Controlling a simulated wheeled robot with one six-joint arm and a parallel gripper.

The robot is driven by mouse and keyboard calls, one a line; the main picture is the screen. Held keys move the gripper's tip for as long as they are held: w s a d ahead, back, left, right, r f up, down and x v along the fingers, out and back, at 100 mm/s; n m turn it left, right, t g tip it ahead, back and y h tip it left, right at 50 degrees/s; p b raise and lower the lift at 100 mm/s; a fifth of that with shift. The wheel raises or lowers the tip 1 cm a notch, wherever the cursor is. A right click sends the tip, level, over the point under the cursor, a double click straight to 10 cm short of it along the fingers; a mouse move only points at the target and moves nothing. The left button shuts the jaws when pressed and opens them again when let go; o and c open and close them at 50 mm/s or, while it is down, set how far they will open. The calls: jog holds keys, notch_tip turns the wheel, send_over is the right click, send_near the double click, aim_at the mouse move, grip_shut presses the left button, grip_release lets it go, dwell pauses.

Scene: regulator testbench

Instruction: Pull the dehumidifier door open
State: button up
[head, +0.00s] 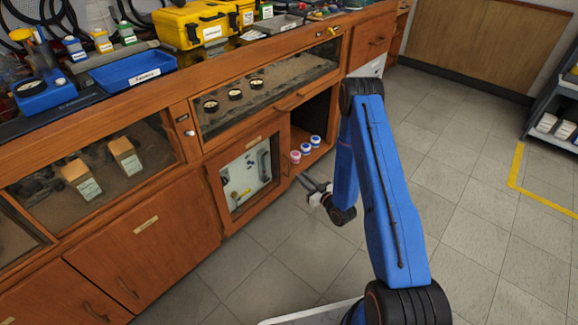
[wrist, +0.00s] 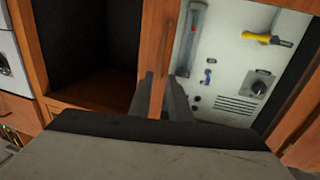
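The dehumidifier door (head: 211,183) is a wood-framed glass door low in the cabinet front. A white panel (head: 243,176) with a yellow-handled valve shows through its glass. The door looks roughly flush; a small gap cannot be ruled out. My gripper (head: 311,186) is low in front of the door's right edge, with its fingers apart. In the wrist view my gripper's fingers (wrist: 164,97) lie on either side of a narrow wooden strip of the door frame (wrist: 158,68). Contact with the wood cannot be made out. The handle is hard to make out.
An open compartment (head: 322,120) right of the door holds several small lidded jars (head: 306,149). A sand-filled glass case (head: 268,90) sits above. A blue tray (head: 132,71) and yellow cases (head: 195,25) stand on top. The tiled floor (head: 445,165) to the right is clear.

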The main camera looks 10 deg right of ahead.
send_over(289, 176)
jog(key=shift+w, duration=0.35)
jog(key=shift+c, duration=0.3)
grip_shut()
